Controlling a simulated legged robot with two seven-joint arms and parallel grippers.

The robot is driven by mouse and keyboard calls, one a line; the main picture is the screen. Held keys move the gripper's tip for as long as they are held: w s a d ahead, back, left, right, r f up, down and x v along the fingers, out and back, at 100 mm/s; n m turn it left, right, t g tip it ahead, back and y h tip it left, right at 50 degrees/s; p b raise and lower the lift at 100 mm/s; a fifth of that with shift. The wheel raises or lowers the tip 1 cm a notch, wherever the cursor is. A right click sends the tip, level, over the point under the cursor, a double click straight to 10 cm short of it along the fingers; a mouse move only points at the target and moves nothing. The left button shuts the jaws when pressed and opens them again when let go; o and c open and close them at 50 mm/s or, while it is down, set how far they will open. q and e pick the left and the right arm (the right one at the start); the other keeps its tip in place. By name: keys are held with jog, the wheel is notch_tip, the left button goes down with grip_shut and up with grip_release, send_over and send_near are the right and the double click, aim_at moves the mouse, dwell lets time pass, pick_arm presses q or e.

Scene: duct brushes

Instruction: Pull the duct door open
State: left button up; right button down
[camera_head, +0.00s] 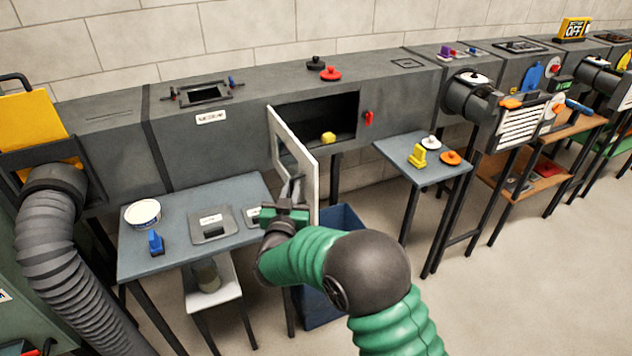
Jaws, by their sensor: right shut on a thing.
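The duct door (279,147) is a white-framed panel on the front of the grey duct (235,121). It stands swung out, hinged at the left side of a dark rectangular opening (345,107). A small yellow object (328,138) lies inside the opening. My right gripper (292,192) is at the lower part of the door, on its left side as seen here, and is shut on the door; the exact grip point is partly hidden by the gripper. My left gripper is not in view.
A blue-grey table (180,262) on the left carries a white tub (142,213), a blue brush (155,243) and a grey plate (213,224). A small table (396,150) on the right holds a yellow brush (418,157) and round knobbed discs. A blue bin (345,217) stands below the door.

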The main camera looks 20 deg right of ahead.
jog(key=shift+w+a+r+m+g+h, duration=0.15)
jog(key=shift+a+m+h, duration=0.1)
jog(key=shift+a, duration=0.35)
jog(key=shift+w+a+r+m+g+h, duration=0.15)
jog(key=shift+a+h, duration=0.1)
jog(key=shift+a, duration=0.3)
jog(key=shift+s+d, duration=0.1)
jog(key=c, duration=1.8)
grip_release()
jog(key=o, duration=0.3)
jog(key=shift+w+f, duration=0.2)
jog(key=shift+f, duration=0.1)
jog(key=shift+s, duration=0.15)
